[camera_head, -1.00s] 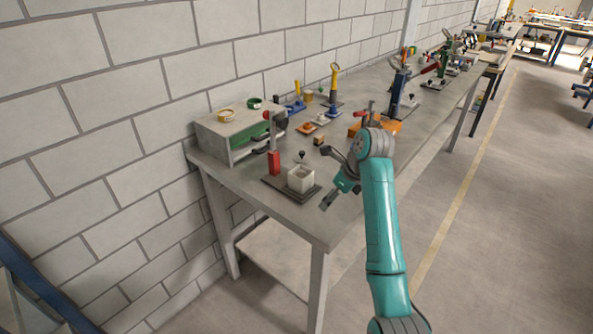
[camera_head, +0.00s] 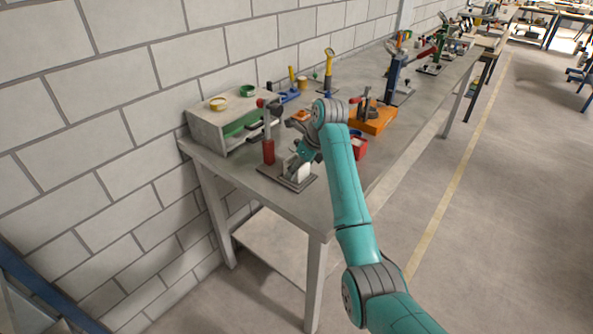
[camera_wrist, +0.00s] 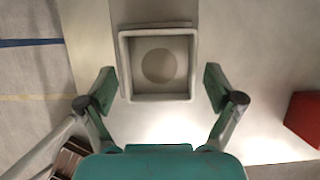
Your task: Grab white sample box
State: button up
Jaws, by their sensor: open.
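The white sample box (camera_wrist: 158,96) is a square, open-topped box with a round mark on its inner floor. In the wrist view it lies between and a little ahead of the two fingers. My gripper (camera_wrist: 158,88) is open, one finger on each side of the box, with gaps showing on both sides. In the head view the box (camera_head: 303,172) stands on a dark base plate (camera_head: 275,174) near the bench's front end. My gripper (camera_head: 296,168) is at the box there and hides part of it.
A red-handled clamp (camera_head: 268,150) stands left of the box on the base plate. A grey shelf unit (camera_head: 205,128) with tape rolls is behind it. The bench's front edge is close.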

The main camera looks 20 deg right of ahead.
jog(key=shift+w+a, duration=0.7)
jog(key=shift+w, duration=0.25)
jog(key=shift+w+f, duration=0.1)
jog(key=shift+f, duration=0.45)
jog(key=c, duration=1.6)
jog(key=shift+o, duration=0.2)
